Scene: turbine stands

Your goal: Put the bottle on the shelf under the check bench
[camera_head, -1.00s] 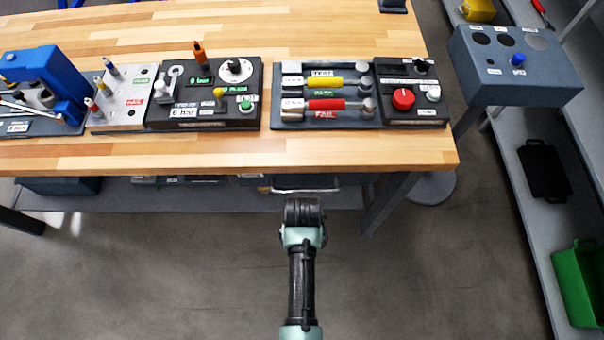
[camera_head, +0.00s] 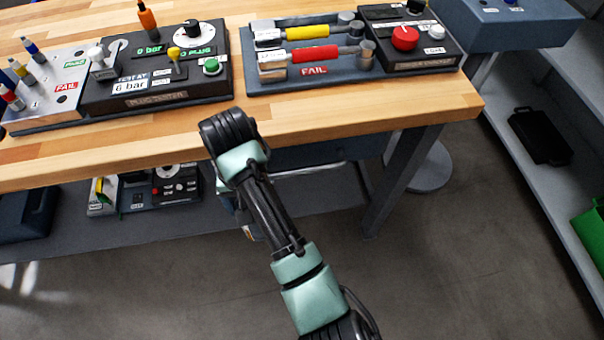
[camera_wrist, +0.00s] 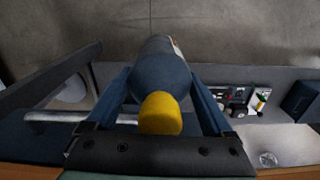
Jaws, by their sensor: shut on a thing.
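In the wrist view my gripper (camera_wrist: 159,85) is shut on the bottle (camera_wrist: 158,75), which has a dark blue-grey body and a yellow cap. The cap faces the wrist camera and the far end points at the floor. In the head view my arm hides most of the gripper and bottle, just in front of the bench's front edge. The wooden-topped check bench (camera_head: 330,120) spans the upper head view. Its dark grey lower shelf (camera_head: 60,240) shows below the top, and also in the wrist view (camera_wrist: 255,75).
A small panel device (camera_head: 165,188) and a dark blue bin (camera_head: 25,215) stand on the lower shelf at left. A bench leg (camera_head: 400,180) and a horizontal metal bar (camera_head: 315,168) are close to the right. Testers crowd the bench top. A side rack (camera_head: 560,190) stands at right.

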